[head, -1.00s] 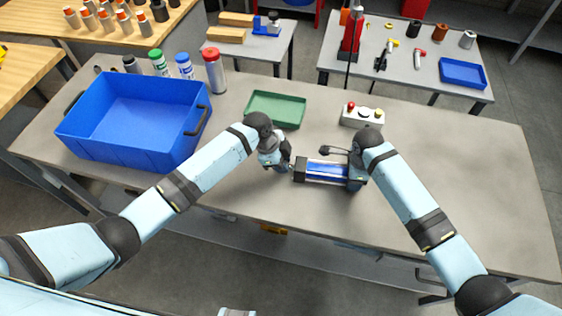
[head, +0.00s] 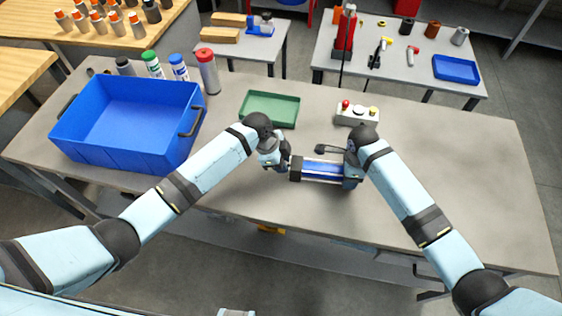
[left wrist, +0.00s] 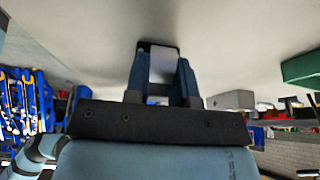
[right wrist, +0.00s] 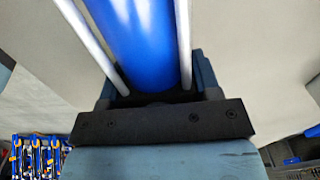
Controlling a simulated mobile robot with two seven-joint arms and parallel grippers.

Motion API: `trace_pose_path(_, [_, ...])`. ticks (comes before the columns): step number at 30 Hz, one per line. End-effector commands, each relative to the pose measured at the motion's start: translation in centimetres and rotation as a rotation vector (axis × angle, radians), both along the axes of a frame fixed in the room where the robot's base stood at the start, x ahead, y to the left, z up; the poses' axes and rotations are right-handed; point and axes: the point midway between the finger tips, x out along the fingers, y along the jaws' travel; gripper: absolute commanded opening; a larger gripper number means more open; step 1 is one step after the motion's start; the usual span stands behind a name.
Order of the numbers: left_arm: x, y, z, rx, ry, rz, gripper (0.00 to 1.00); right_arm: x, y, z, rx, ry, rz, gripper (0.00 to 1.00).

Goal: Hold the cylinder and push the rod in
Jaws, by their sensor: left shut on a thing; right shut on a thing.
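The cylinder (head: 322,170) has a blue barrel, silver side bars and a black end block on the left. It lies crosswise above or on the grey table between my arms. My right gripper (head: 352,172) is shut around its right end. In the right wrist view the blue barrel (right wrist: 138,40) runs away from between the fingers (right wrist: 157,92). My left gripper (head: 286,163) is close against the black left end block. In the left wrist view its fingers (left wrist: 163,75) close on a small pale piece, apparently the rod's end; the rod itself is mostly hidden.
A blue bin (head: 128,120) stands on the table's left, with bottles and cans behind it. A green tray (head: 269,108) and a button box (head: 357,113) lie beyond the cylinder. The table's right side (head: 460,180) is clear.

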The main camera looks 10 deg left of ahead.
Motion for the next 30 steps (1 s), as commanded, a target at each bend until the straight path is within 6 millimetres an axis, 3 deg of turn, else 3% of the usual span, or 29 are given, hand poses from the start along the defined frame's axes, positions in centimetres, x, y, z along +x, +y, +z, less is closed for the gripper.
trace_pose_path(4, [0.0, -0.4, 0.2, -0.008, -0.003, -0.002, 0.0, -0.1, 0.3, 0.1, 0.003, 0.0, 0.004, 0.15])
trace_pose_path(5, [0.0, -0.5, 0.2, -0.008, -0.003, -0.002, 0.28, -0.1, 0.3, 0.1, 0.003, 0.0, 0.004, 0.15])
trace_pose_path(8, [0.0, -0.5, 0.2, -0.008, -0.002, -0.003, 0.51, -0.1, 0.4, 0.1, 0.004, 0.0, 0.004, 0.15])
trace_pose_path(9, [-0.1, -0.5, 0.2, -0.008, -0.002, -0.003, 0.53, -0.1, 0.4, 0.1, 0.004, 0.0, 0.004, 0.15])
trace_pose_path(20, [-0.2, -0.4, 0.5, -0.009, 0.0, -0.005, 0.53, 0.0, 0.4, 0.1, 0.006, -0.001, 0.003, 0.15])
trace_pose_path(30, [0.0, 2.4, 6.2, -0.003, -0.005, -0.001, 0.53, 0.0, 0.3, 0.1, 0.005, -0.001, 0.002, 0.15])
